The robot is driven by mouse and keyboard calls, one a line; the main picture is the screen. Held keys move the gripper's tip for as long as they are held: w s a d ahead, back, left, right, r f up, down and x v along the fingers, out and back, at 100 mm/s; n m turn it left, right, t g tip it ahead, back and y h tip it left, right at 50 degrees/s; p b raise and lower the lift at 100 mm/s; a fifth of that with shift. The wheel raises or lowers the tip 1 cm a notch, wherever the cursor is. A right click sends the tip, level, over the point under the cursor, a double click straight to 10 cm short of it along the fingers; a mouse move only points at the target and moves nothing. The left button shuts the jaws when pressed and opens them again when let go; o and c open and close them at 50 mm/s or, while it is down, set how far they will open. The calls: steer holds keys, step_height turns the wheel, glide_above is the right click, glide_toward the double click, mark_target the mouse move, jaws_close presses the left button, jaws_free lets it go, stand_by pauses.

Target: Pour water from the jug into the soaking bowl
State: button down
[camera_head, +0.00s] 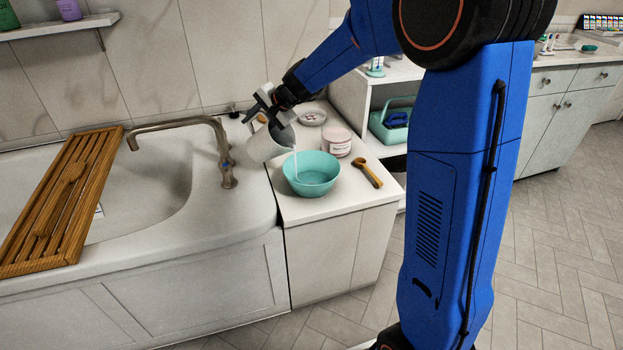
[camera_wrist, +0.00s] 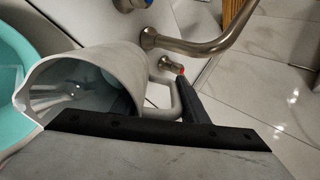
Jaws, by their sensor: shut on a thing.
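A white jug (camera_head: 266,145) is held tilted by my gripper (camera_head: 270,112), above and to the left of the turquoise soaking bowl (camera_head: 311,173). A thin pale stream runs from the jug's lip down into the bowl, which stands upright on the white cabinet top. In the wrist view the jug (camera_wrist: 95,72) lies tipped with its mouth toward the bowl (camera_wrist: 12,85) at the left edge. Its handle is by my gripper's dark finger (camera_wrist: 190,98). My gripper is shut on the jug. The grip is partly hidden in the head view.
A pinkish-white jar (camera_head: 337,142), a small dish (camera_head: 312,118) and a wooden spoon (camera_head: 367,172) stand or lie near the bowl on the cabinet top (camera_head: 300,209). The tub's curved faucet (camera_head: 226,160) is left of the jug. A wooden rack (camera_head: 30,235) spans the tub.

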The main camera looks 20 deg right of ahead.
mark_target(263, 115)
steer(key=shift+r, duration=0.1)
steer(key=shift+d+r, duration=0.1)
steer(key=shift+r, duration=0.2)
stand_by(0.6)
steer(key=shift+s+d+r+t+y, duration=0.1)
steer(key=shift+s+r+t+y, duration=0.05)
steer(key=shift+r+t+y, duration=0.3)
steer(key=shift+s+d+r+t+y, duration=0.1)
steer(key=shift+s+r+t+y, duration=0.05)
steer(key=shift+r+t+y, duration=0.15)
stand_by(0.3)
steer(key=shift+r, duration=0.1)
steer(key=shift+s+d+r, duration=0.1)
steer(key=shift+d+r, duration=0.05)
steer(key=shift+r, duration=0.15)
steer(key=shift+t+y, duration=0.25)
stand_by(0.4)
